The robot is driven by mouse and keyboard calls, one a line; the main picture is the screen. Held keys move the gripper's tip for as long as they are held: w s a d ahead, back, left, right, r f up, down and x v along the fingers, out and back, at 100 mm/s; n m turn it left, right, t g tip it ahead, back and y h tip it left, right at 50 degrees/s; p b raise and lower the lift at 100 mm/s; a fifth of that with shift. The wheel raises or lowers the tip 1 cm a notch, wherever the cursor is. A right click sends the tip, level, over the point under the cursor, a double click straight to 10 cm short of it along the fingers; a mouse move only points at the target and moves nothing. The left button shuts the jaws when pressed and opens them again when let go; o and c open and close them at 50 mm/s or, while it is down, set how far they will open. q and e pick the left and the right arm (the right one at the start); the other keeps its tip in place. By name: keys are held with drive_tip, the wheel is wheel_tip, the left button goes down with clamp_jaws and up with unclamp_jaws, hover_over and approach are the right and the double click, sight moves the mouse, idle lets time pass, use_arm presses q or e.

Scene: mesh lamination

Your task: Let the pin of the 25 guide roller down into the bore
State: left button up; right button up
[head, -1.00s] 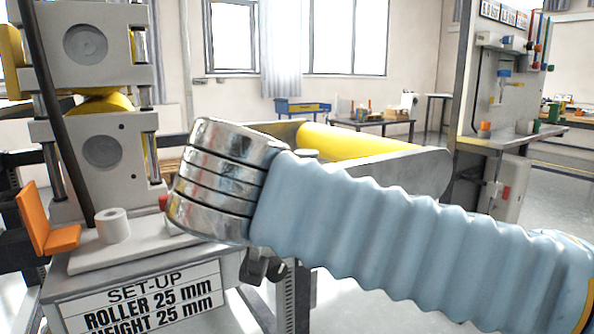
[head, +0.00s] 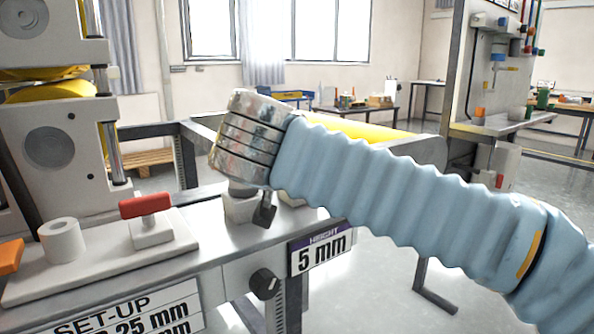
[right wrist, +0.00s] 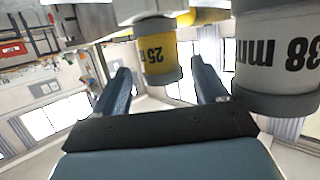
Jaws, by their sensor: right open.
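The 25 guide roller (right wrist: 157,52), a short yellow cylinder with a grey end, shows inverted in the right wrist view. It lies beyond and between the two separated fingers of my right gripper (right wrist: 163,92), with space visible on both sides. In the head view my right arm's blue sleeve and metal wrist cover most of my right gripper. My left gripper is not in view.
A white-grey roller marked 38 mm (right wrist: 277,55) stands close to the right finger. In the head view a red T-handle (head: 146,206) and a white ring (head: 60,240) sit on the pale plate at left. A 5 mm sign (head: 321,252) hangs at the bench edge.

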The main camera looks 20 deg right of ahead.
drive_tip(key=x, duration=0.4)
drive_tip(key=shift+w+f, duration=0.15)
drive_tip(key=shift+w, duration=0.1)
drive_tip(key=c, duration=1.1)
drive_tip(key=shift+c, duration=0.2)
